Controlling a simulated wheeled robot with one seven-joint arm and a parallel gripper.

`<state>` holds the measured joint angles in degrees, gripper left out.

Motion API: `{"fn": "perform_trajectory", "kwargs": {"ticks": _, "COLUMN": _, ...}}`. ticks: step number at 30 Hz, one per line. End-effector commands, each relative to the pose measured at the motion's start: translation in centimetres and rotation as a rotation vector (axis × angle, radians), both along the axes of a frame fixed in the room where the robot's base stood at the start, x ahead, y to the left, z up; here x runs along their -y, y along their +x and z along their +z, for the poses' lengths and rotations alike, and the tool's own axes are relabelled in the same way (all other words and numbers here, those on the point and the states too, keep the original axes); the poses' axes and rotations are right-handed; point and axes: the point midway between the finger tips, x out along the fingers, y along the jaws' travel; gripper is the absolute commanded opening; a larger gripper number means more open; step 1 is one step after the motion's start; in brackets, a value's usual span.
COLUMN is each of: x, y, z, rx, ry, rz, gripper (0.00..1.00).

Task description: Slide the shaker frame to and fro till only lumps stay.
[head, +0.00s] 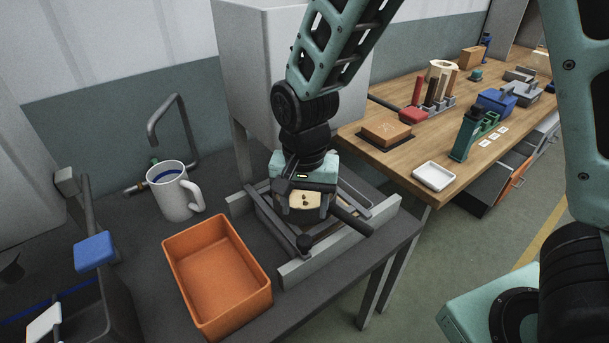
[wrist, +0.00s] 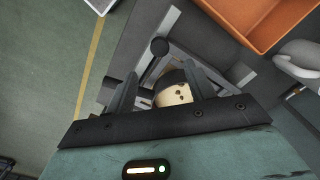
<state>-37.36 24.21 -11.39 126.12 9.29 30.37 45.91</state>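The shaker frame (head: 265,214) is a dark rectangular frame between two pale grey rails on the dark bench. A black round knob (head: 304,243) stands at its near end and also shows in the wrist view (wrist: 158,46). My gripper (head: 303,205) points down over the middle of the frame and hides much of it. In the wrist view its two fingers (wrist: 163,88) stand apart, and I see no grip on the knob. Between them shows a tan patch (wrist: 173,96) with a few dark lumps; it also shows in the head view (head: 305,199).
An orange bin (head: 217,277) stands close to the frame's left. A white mug (head: 175,190) and a bent grey pipe (head: 170,110) are behind it. A wooden workbench (head: 385,163) with a white dish (head: 433,177) and tools is at the right. The floor between is clear.

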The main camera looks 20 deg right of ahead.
Motion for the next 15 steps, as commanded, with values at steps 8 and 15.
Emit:
{"fn": "perform_trajectory", "kwargs": {"ticks": 8, "x": 0.0, "y": 0.1, "z": 5.5, "rx": 0.004, "ry": 0.003, "rz": 0.0, "gripper": 0.54}}
{"fn": "perform_trajectory", "kwargs": {"ticks": 15, "x": 0.0, "y": 0.0, "z": 7.3, "rx": 0.001, "ry": 0.0, "rz": 0.0, "gripper": 0.54}}
